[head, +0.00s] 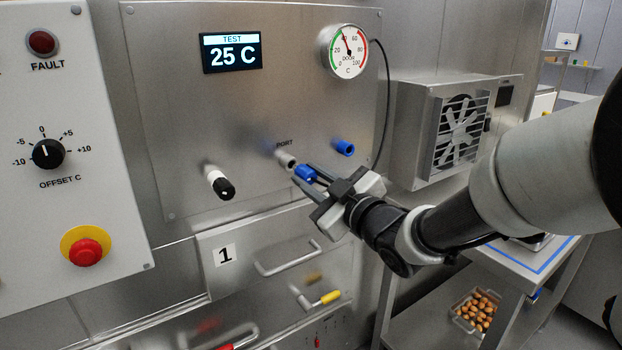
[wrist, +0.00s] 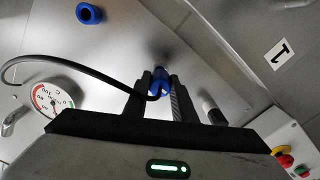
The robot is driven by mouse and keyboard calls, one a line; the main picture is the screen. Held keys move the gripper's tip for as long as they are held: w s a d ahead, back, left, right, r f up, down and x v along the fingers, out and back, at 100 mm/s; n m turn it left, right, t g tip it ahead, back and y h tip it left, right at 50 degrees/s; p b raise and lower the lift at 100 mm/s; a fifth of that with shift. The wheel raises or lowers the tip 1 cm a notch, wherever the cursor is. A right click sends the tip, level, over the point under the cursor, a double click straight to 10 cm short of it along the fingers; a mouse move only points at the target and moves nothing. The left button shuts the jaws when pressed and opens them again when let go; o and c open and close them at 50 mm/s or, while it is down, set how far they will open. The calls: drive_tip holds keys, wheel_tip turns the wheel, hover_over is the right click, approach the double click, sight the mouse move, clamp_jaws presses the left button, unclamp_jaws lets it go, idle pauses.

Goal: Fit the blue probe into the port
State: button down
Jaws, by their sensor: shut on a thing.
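The blue probe (head: 305,173) is held between the fingers of my gripper (head: 311,178), which is shut on it. In the wrist view the blue probe (wrist: 159,82) sits between the two dark fingers, with a black cable looping from it to the left. The port (head: 285,159) is a short grey fitting under the word PORT on the steel panel. The probe is just to the right of and below the port in the head view, its front end very close to it. I cannot tell whether they touch. In the wrist view the port is mostly hidden behind the probe.
A blue holder (head: 345,147) sticks out of the panel to the right of the port. A black-tipped knob (head: 220,185) juts out to the left. A round gauge (head: 345,51) has a black cable beside it. A fan box (head: 455,125) stands to the right. A drawer handle (head: 288,262) is below.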

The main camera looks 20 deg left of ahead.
drive_tip(key=shift+b+x, duration=0.5)
drive_tip(key=shift+x, duration=1.1)
idle(0.6)
drive_tip(key=c, duration=1.2)
unclamp_jaws()
drive_tip(key=shift+o, duration=0.2)
drive_tip(key=shift+v, duration=3.5)
drive_tip(key=shift+s, duration=0.1)
